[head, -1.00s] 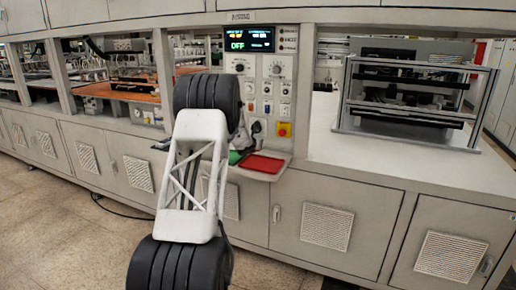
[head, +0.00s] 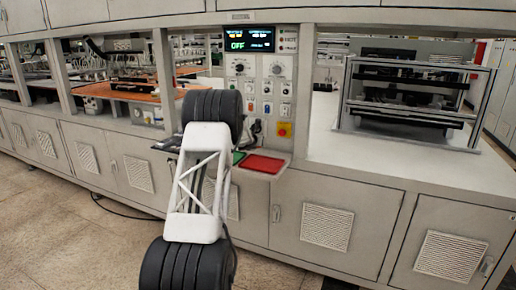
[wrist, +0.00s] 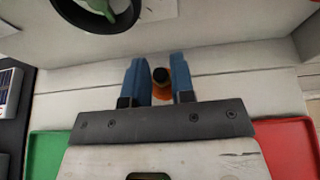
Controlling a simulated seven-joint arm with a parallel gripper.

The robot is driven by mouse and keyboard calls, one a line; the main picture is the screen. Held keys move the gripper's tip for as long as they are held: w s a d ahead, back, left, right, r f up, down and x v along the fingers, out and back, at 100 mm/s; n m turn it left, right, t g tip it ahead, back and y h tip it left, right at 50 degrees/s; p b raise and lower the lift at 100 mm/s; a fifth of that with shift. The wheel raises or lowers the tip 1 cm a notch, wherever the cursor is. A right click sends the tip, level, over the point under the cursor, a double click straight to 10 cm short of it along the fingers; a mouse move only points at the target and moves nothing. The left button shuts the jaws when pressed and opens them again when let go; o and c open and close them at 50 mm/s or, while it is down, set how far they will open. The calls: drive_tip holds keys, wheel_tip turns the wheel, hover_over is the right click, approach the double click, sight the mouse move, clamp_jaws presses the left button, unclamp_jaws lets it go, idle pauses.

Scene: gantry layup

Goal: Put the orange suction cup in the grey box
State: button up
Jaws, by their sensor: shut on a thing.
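In the wrist view, the orange suction cup (wrist: 161,92), with a dark top, sits between the two blue fingers of my gripper (wrist: 160,80). The gripper is shut on it. A pale ledge lies behind the fingers. In the head view my own arm hides the gripper and the cup. I cannot make out the grey box in either view.
A red tray (head: 262,163) and a partly hidden green tray (head: 239,157) lie on the shelf below the control panel (head: 262,90). They flank my gripper in the wrist view. A black ring-shaped thing (wrist: 70,18) with something green inside is at the upper left there.

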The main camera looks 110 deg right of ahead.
drive_tip(key=shift+f, duration=1.8)
drive_tip(key=o, duration=0.9)
drive_tip(key=shift+o, duration=0.2)
drive_tip(key=shift+w+a+r, duration=0.1)
drive_tip(key=shift+v, duration=5.85)
drive_tip(key=shift+c, duration=0.3)
